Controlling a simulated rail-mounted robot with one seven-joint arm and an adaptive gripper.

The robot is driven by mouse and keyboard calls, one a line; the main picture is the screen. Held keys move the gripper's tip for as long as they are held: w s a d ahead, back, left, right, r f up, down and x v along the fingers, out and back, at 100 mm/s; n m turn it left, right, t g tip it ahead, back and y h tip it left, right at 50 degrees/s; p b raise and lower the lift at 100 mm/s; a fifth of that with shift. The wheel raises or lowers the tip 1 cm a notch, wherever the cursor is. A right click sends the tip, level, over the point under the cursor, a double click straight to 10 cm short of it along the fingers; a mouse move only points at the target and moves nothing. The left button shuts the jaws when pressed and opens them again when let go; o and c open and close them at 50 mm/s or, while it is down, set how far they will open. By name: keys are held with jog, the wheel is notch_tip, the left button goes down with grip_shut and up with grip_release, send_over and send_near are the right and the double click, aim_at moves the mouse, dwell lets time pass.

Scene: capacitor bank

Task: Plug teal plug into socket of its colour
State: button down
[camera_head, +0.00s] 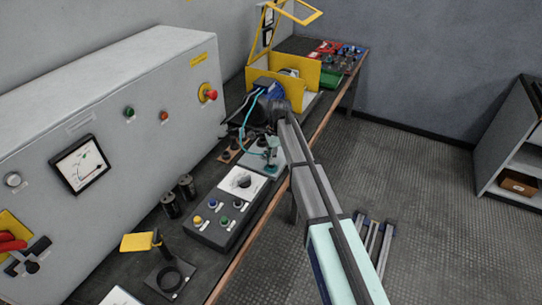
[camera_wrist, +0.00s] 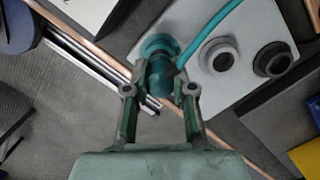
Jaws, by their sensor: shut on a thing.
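In the wrist view, my gripper (camera_wrist: 160,89) is shut on the teal plug (camera_wrist: 160,80), one finger on each side. A round teal socket (camera_wrist: 157,45) sits at the edge of a light grey plate (camera_wrist: 240,22), directly beyond the plug. The plug overlaps the socket's near rim in the picture; I cannot tell whether it is above the socket or in it. A teal cable (camera_wrist: 208,30) runs from the plug to the upper right. In the head view, my gripper (camera_head: 271,152) is small over the grey plate (camera_head: 258,163), and the plug is hard to make out.
A grey socket (camera_wrist: 218,55) and a dark socket (camera_wrist: 273,60) sit beside the teal one. The copper-coloured bench edge (camera_wrist: 90,62) passes close by, with floor beyond. A control box (camera_head: 220,212), yellow-sided case (camera_head: 258,76) and large grey cabinet (camera_head: 120,110) stand nearby.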

jog(key=shift+f, duration=1)
jog(key=c, duration=0.9)
grip_release()
notch_tip(320, 180, up, 12)
jog(key=d, duration=0.1)
jog(key=shift+w+d, duration=0.35)
jog(key=shift+f, duration=0.1)
